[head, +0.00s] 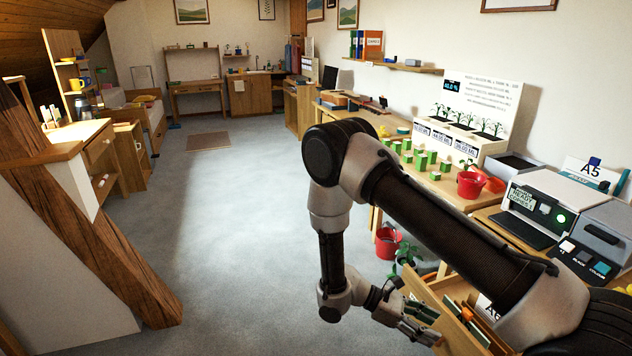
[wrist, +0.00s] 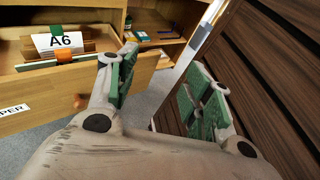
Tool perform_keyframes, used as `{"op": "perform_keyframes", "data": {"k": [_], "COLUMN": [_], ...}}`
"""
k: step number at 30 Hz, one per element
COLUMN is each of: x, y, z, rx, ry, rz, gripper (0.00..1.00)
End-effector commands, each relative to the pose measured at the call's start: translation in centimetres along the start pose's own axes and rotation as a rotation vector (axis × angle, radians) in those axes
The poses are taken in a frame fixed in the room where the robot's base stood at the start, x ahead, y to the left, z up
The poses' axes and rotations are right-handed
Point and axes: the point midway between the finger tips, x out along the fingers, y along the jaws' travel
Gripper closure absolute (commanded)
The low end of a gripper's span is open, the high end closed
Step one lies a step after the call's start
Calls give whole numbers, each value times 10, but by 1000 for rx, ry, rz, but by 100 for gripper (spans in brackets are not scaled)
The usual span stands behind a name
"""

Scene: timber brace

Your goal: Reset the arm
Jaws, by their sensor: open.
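My arm reaches across the right half of the head view and bends down at the elbow. My gripper (head: 421,324) is low at the bottom right, beside an open wooden drawer (head: 452,327). In the wrist view my gripper (wrist: 165,92) shows its two green-padded fingers spread apart with nothing between them. The open drawer (wrist: 118,84) with an A6 card (wrist: 58,41) lies to the left of the fingers there. A dark brown slatted panel (wrist: 270,85) fills the right side.
A timber brace (head: 95,235) slants at the left. A long desk (head: 450,187) on the right bears green blocks, a red pot (head: 470,184) and a printer (head: 540,213). A red bucket (head: 388,243) stands on the floor. The grey carpet (head: 225,220) in the middle is clear.

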Motion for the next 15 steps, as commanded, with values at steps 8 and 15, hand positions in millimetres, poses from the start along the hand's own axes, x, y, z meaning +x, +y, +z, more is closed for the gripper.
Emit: {"op": "perform_keyframes", "data": {"k": [8,15], "x": [-42,-55], "y": [-9,-25], "z": [114,202], "rx": [267,495], "ry": [335,622], "rz": [-251,-427], "gripper": [49,49]}}
